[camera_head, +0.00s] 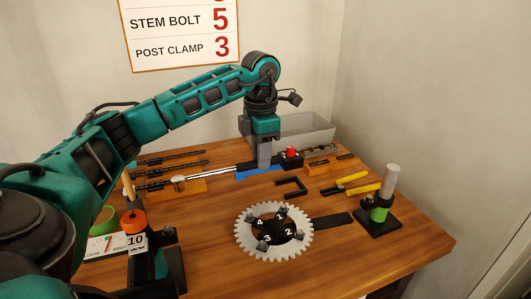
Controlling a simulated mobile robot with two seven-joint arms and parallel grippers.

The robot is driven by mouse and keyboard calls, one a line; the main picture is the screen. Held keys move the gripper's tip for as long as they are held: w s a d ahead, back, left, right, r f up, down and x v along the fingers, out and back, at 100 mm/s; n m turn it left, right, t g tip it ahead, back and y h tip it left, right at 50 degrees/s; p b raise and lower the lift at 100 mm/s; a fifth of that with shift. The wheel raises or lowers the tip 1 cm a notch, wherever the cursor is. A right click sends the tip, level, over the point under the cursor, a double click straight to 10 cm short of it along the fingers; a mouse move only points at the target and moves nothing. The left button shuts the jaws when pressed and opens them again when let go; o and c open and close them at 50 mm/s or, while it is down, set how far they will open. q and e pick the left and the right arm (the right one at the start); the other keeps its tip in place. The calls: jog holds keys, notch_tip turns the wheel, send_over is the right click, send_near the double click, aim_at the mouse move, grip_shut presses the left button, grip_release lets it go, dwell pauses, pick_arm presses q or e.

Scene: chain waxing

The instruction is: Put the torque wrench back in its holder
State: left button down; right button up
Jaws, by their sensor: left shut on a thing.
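The torque wrench (212,172) shows as a silver shaft with a round pale head at its left end. My left gripper (264,162) points down at the back of the table and is shut on the wrench towards the right end of the silver shaft. The fingers hide the gripped part. The wrench head is over a wooden block (192,188), and a blue strip (256,173) lies below the shaft near the fingers. I cannot tell whether the wrench touches either, or which of them is its holder. My right gripper is not in view.
A toothed ring (245,238) with numbered bolts lies mid-table. A grey bin (318,132) stands behind my left gripper, a red-topped black item (291,158) just right of it. Yellow-handled pliers (358,188) and a green-banded post (384,197) are at right. The front right is clear.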

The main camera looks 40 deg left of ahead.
pick_arm(q)
jog(key=shift+f+b, duration=2.15)
jog(key=shift+f, duration=0.65)
jog(key=shift+f, duration=1)
jog(key=c, duration=0.9)
grip_release()
jog(key=shift+d, duration=0.1)
